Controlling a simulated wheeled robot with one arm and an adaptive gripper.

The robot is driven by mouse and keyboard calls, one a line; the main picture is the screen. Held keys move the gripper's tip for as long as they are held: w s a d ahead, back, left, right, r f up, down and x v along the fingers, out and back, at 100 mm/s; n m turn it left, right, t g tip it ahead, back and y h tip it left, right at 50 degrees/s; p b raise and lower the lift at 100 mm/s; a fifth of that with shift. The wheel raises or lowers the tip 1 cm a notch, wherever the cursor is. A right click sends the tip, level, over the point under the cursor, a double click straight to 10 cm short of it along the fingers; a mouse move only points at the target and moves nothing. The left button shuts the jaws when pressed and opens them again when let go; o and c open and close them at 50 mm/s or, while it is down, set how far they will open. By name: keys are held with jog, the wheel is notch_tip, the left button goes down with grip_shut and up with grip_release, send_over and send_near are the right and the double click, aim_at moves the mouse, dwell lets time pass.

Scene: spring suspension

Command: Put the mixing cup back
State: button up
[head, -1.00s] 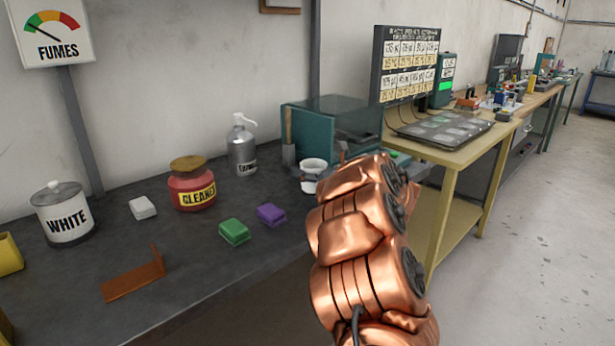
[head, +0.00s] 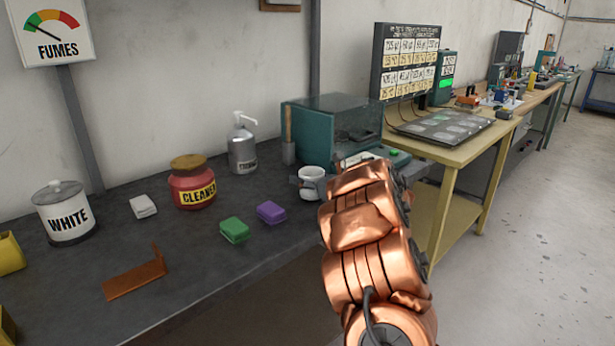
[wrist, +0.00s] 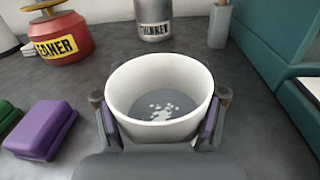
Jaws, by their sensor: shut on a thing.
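The mixing cup (head: 312,181) is white and stands upright at the right part of the dark bench, in front of the teal cabinet. In the wrist view the cup (wrist: 160,85) is seen from above, with grey contents and white flecks at the bottom. My gripper (wrist: 161,105) is shut on the cup, one finger on each side of its wall. In the head view my copper arm covers part of the gripper. I cannot tell whether the cup's base touches the bench.
Teal glass-topped cabinet (head: 300,130) stands close behind the cup. Purple block (head: 271,212), green block (head: 235,230), red cleaner jar (head: 192,184) and grey thinner bottle (head: 242,148) are to the left. A brown angled piece (head: 135,278) lies at the front; bare bench surrounds it.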

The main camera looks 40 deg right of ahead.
jog(key=shift+f, duration=0.1)
jog(key=o, duration=1.5)
jog(key=shift+c, duration=0.2)
jog(key=shift+r+p, duration=0.3)
jog(key=s, duration=0.4)
jog(key=s+b, duration=0.1)
jog(key=s, duration=0.7)
jog(key=shift+d+f+b, duration=0.15)
jog(key=shift+d+b, duration=0.2)
jog(key=shift+b, duration=0.05)
